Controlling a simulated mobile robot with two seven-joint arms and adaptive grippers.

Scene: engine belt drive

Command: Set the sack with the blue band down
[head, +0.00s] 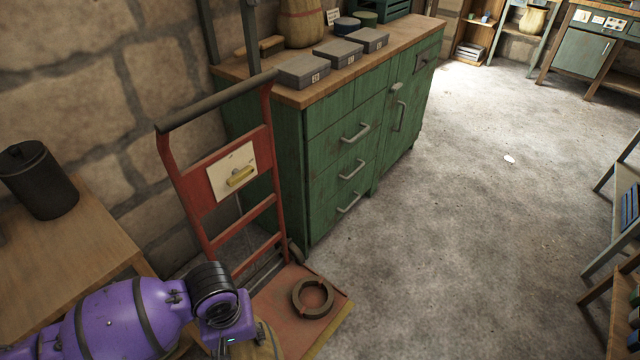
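My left arm is purple and reaches in from the bottom left. Its gripper (243,342) is at the bottom edge, mostly hidden by the wrist and cut off by the frame. A tan rounded surface (268,344) shows just beside and below it, over the near side of the red platform. It may be a sack, but only a sliver shows and I see no blue band on it. I cannot tell whether the fingers grip it. My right gripper is not in view. A tan sack (300,22) stands on the green cabinet's top, with no blue band visible.
A red hand truck (245,223) stands against the green cabinet (280,165). A dark split ring (297,300) lies on its platform (275,298). Grey boxes (302,72) line the cabinet top. A wooden table (70,250) with a black canister (38,180) is left. The floor right is mostly clear.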

